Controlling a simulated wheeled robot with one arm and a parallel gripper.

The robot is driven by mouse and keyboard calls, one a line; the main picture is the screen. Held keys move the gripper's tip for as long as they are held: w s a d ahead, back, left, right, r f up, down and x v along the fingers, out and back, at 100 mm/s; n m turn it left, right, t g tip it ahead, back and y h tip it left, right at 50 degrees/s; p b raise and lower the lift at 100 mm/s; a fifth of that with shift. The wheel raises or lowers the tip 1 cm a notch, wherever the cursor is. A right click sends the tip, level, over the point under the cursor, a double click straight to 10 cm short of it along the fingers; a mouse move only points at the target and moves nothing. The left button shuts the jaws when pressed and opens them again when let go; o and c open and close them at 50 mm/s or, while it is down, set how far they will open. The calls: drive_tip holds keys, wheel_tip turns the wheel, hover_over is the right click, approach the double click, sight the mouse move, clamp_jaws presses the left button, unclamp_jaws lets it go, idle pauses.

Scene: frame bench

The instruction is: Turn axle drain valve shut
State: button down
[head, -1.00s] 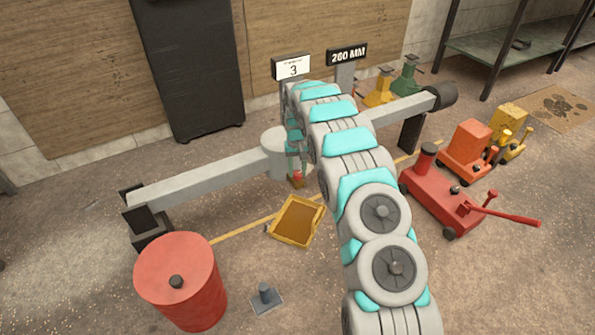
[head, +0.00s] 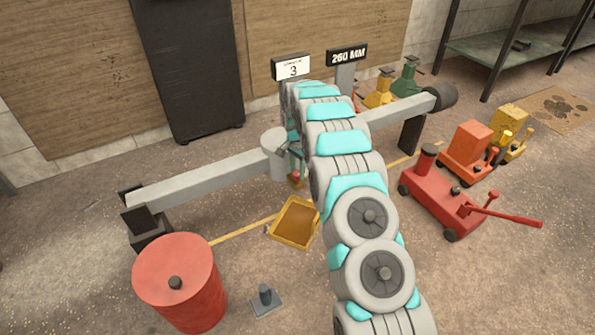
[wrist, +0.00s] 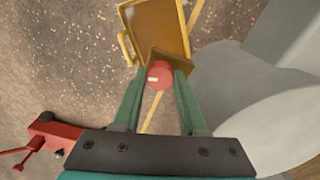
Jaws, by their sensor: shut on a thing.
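The axle (head: 215,179) is a long grey beam with a round hub (head: 275,143) at its middle. The drain valve's red round knob (wrist: 159,75) shows in the wrist view, in front of a brass-coloured square body (wrist: 172,60). My gripper (wrist: 160,84) has its two green fingers on either side of the knob and is shut on it. In the head view the small red knob (head: 296,174) shows below the hub, and my arm hides most of the gripper. The knob's turn angle cannot be told.
A yellow drain tray (head: 275,236) lies on the floor below the valve. A red drum (head: 180,280) stands front left, and a red trolley jack (head: 440,200) sits to the right. A small grey stand (head: 266,300) is in front. Signs (head: 347,55) stand behind.

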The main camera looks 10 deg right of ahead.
sight(297, 173)
drive_tip(key=shift+m, duration=1.6)
drive_tip(key=shift+c, duration=2.2)
unclamp_jaws()
drive_tip(key=shift+r, duration=0.1)
wheel_tip(297, 173, up, 7)
drive_tip(key=shift+f, duration=0.15)
drive_tip(key=shift+r, duration=0.4)
drive_tip(key=shift+r, duration=0.1)
